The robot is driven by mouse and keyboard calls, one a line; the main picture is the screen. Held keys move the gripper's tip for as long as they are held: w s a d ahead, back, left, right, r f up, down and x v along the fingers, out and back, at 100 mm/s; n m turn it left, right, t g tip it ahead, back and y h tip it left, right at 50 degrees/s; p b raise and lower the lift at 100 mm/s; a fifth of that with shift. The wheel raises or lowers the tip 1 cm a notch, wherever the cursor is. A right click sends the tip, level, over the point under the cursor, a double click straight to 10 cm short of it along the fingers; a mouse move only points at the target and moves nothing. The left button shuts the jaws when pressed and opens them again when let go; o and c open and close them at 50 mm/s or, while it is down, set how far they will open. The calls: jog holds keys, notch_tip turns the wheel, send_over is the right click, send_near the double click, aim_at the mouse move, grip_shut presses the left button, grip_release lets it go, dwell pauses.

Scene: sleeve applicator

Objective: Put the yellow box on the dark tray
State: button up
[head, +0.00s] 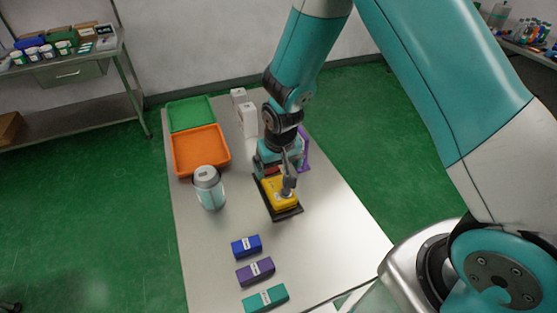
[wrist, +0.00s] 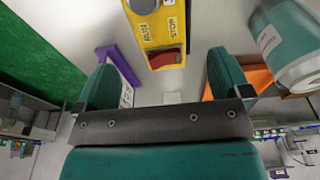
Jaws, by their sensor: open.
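A yellow box (head: 281,194) lies at mid-table, just in front of my gripper (head: 273,170). A dark flat tray or base (head: 287,214) shows along its edges; I cannot tell whether they are joined. In the wrist view the yellow box (wrist: 163,36) carries RUN and STOP labels, a grey knob and a red switch. It shows beyond and between my fingers. The fingers are spread, with visible gaps on both sides of it. My gripper and arm hide part of its far end and whatever is under them. No other yellow box shows.
A grey-teal canister (head: 209,188) stands left of the yellow box. An orange tray (head: 200,150) and a green tray (head: 191,114) lie behind it. White boxes (head: 248,120) and a purple piece (head: 304,150) are near. Blue (head: 246,246), purple (head: 255,271) and teal (head: 265,298) boxes lie in front.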

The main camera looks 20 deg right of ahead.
aim_at(278, 187)
jog(key=s+a+r+n+y, duration=0.1)
jog(key=s+a+r+n, duration=0.1)
jog(key=s+r, duration=0.5)
jog(key=s+a+r+n+y, duration=0.15)
jog(key=s+r, duration=0.25)
jog(key=r, duration=0.7)
jog(key=s+a+r+n+g+y, duration=0.1)
jog(key=s+r+n, duration=0.2)
jog(key=s+r, duration=0.4)
jog(key=s, duration=0.5)
jog(key=shift+s+g+y+b, duration=0.3)
jog(key=shift+g+y, duration=0.05)
jog(key=shift+g, duration=0.05)
